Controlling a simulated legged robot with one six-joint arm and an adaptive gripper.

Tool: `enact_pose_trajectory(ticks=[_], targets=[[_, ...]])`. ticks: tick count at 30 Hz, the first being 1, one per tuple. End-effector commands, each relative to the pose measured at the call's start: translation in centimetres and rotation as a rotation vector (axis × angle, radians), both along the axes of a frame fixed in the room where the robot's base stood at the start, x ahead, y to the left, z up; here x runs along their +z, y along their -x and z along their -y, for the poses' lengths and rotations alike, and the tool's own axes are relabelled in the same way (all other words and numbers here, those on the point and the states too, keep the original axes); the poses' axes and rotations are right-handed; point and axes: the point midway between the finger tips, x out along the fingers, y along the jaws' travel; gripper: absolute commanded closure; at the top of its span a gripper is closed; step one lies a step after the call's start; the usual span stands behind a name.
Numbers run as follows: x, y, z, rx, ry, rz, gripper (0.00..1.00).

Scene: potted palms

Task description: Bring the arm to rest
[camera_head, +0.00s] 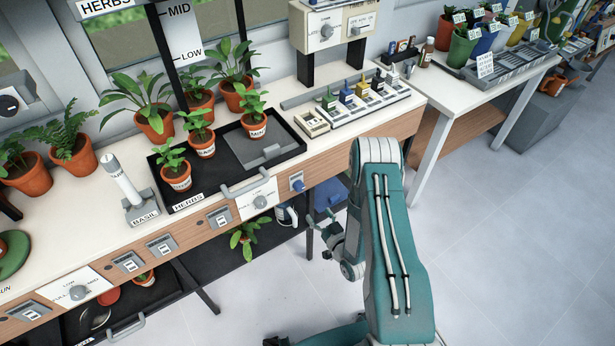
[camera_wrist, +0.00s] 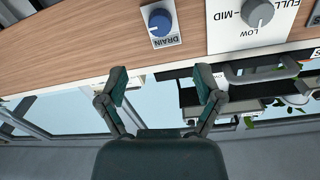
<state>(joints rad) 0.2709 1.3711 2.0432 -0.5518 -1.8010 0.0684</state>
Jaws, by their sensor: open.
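My arm (camera_head: 395,240) is teal and stands in front of the bench, bent at the top with its forearm folded down. My gripper (camera_head: 328,236) hangs low in front of the bench's front edge, on the left side of the arm. In the wrist view my gripper (camera_wrist: 161,88) has its two dark fingers spread apart with nothing between them. The fingers point toward the wooden bench front, below the blue drain knob (camera_wrist: 160,22). The drain knob also shows in the head view (camera_head: 298,185).
A black herb tray (camera_head: 168,196) with several potted herbs stands on the bench (camera_head: 75,223). A grey dial (camera_wrist: 257,12) and a grey handle (camera_wrist: 262,70) are on the bench front. A white side table (camera_head: 440,85) stands to the right. The floor (camera_head: 500,230) right of my arm is clear.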

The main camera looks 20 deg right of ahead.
Motion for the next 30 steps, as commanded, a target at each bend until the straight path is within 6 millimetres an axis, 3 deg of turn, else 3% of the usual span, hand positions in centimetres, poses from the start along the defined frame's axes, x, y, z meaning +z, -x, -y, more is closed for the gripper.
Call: enact_pose_trajectory(ticks=[7,11,15,21,30], targets=[[0.5,-0.6,0.0,0.001,0.013,-0.006,0.16],[2.8,-2.7,0.2,0.004,0.071,-0.043,0.16],[6.3,-5.4,0.5,-0.003,0.156,-0.112,0.16],[11.8,-7.7,1.0,-0.030,0.258,-0.210,0.16],[20.3,-7.9,1.6,-0.093,0.365,-0.364,0.16]])
